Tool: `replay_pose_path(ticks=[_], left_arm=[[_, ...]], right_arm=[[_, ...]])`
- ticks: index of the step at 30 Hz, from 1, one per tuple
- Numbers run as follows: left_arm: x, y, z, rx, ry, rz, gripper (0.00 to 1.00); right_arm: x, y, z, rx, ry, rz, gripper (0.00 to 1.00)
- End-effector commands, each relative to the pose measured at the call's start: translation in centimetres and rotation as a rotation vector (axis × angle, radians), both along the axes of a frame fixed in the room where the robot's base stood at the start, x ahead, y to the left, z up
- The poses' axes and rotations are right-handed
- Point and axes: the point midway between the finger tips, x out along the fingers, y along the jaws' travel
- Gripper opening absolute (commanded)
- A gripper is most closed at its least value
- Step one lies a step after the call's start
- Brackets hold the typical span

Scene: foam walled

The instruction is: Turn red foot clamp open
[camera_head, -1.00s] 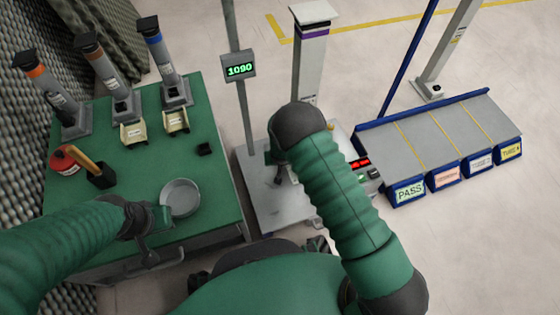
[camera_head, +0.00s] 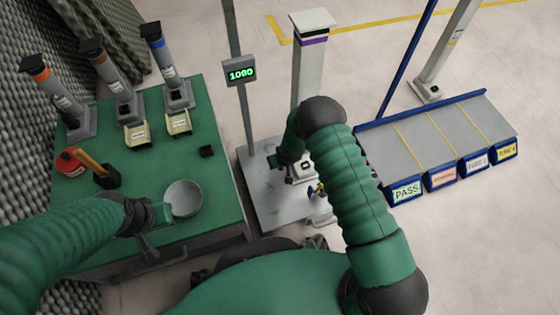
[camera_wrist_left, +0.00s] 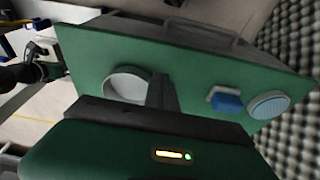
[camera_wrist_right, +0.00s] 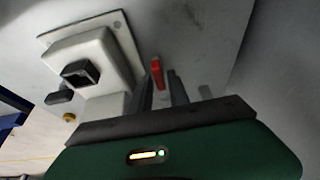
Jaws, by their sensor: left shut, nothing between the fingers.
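The red foot clamp (camera_wrist_right: 157,73) shows in the right wrist view as a short red lever beside the white foot (camera_wrist_right: 95,60) of the post on the grey plate. My right gripper (camera_wrist_right: 163,88) is over it, with a gap between its fingers. The red tip appears in that gap; I cannot tell whether the fingers touch it. In the head view my right gripper (camera_head: 287,176) is low by the foot of the white post (camera_head: 308,75), and the clamp is not visible there. My left gripper (camera_head: 153,240) is shut and empty beside the green table's front edge.
The green table (camera_head: 135,185) holds a grey bowl (camera_head: 183,198), a red-topped can (camera_head: 68,162) and several posts. A display (camera_head: 240,70) stands behind the grey base plate (camera_head: 265,205). The labelled bin rack (camera_head: 440,130) is at right. Open floor lies in front of it.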

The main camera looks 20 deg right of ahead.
Motion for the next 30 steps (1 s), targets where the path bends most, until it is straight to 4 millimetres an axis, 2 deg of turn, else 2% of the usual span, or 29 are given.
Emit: replay_pose_path(ticks=[3,10,14,17,24,30], left_arm=[[0.0,0.0,0.0,0.0,0.0,0.0,0.0],[0.0,0.0,0.0,0.0,0.0,0.0,0.0],[0.0,0.0,1.0,0.0,0.0,0.0,0.0],[0.0,0.0,2.8,0.0,0.0,0.0,0.0],[0.0,0.0,7.7,0.0,0.0,0.0,0.0],[0.0,0.0,10.2,0.0,0.0,0.0,0.0]], right_arm=[[0.0,0.0,0.0,0.0,-0.001,-0.001,0.35],[0.1,0.0,0.1,0.001,-0.002,-0.002,0.35],[-0.2,0.0,1.3,0.0,-0.003,-0.002,0.35],[-1.0,-0.1,3.5,0.0,-0.001,-0.002,0.35],[-3.6,-0.2,10.3,0.0,-0.001,-0.002,0.35],[-5.6,-0.3,14.3,0.001,0.0,-0.002,0.35]])
